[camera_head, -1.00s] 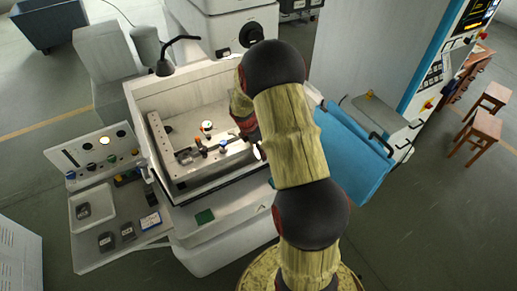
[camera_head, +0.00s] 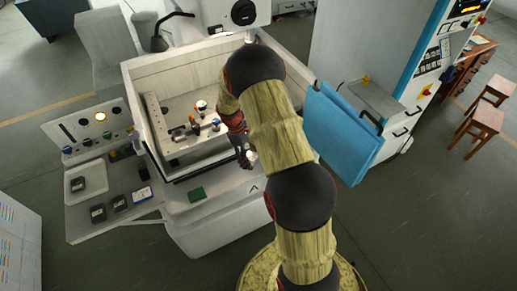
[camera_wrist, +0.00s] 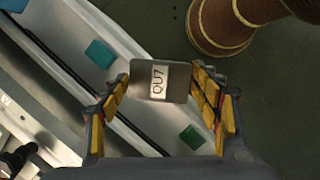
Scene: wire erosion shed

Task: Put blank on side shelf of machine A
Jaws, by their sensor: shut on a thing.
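A grey square blank (camera_wrist: 160,81) with a white label reading "QU7" sits between the fingers of my gripper (camera_wrist: 160,98) in the wrist view. My gripper is shut on it. In the head view my gripper (camera_head: 245,157) hangs at the front right edge of the open white machine, and the blank is mostly hidden there. A side shelf (camera_head: 85,228) is at that machine's left. Dark blanks (camera_head: 97,213) and a white card lie on it, and a white tray (camera_head: 101,187) there holds another dark piece. I cannot read which machine is A.
The machine's work tank (camera_head: 137,78) is open, with clamps and small parts inside. A green pad (camera_head: 197,194) lies on its front ledge. A blue panel (camera_head: 343,133) stands close to my arm's right. A control panel (camera_head: 87,130) rises behind the shelf.

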